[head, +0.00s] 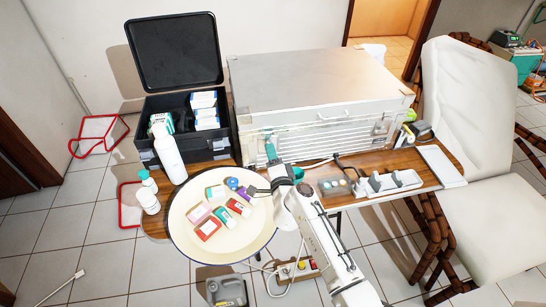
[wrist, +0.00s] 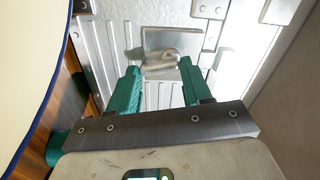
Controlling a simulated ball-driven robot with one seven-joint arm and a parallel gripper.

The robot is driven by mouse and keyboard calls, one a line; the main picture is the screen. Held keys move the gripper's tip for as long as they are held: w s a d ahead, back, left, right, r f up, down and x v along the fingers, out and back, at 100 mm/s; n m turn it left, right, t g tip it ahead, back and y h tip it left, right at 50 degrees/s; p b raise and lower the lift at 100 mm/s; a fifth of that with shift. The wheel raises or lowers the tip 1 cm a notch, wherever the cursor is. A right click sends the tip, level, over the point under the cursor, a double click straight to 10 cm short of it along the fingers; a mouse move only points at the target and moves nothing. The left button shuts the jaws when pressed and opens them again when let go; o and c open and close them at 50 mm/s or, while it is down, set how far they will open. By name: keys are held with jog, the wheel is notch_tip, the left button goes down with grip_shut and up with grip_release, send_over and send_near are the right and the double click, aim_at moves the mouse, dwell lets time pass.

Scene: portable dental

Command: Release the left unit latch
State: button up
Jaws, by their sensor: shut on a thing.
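The unit is a large white metal case (head: 312,85) on the wooden table, also filling the top of the wrist view (wrist: 115,50). Its left latch (wrist: 158,62) is a small grey metal lever on a square plate on the ribbed face. My gripper (head: 271,155) is at the lower left of the unit's front. In the wrist view my gripper (wrist: 160,75) has its green fingers on either side of the latch lever, shut on it. In the head view the latch is hidden by my gripper and too small to make out.
A round cream tray (head: 190,240) with several small boxes lies below my gripper. A black open case (head: 150,102) and a white bottle (head: 168,155) stand to the left. A white instrument holder (head: 385,184) is to the right.

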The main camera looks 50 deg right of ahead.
jog(key=c, duration=0.4)
jog(key=shift+w+a+f+m, duration=0.1)
jog(key=shift+a+m, duration=0.05)
jog(key=shift+m, duration=1.25)
jog(key=o, duration=1.1)
jog(key=shift+c, duration=0.2)
jog(key=p+v, duration=0.1)
jog(key=v, duration=0.9)
jog(key=shift+s+a, duration=0.25)
jog(key=shift+s, duration=0.1)
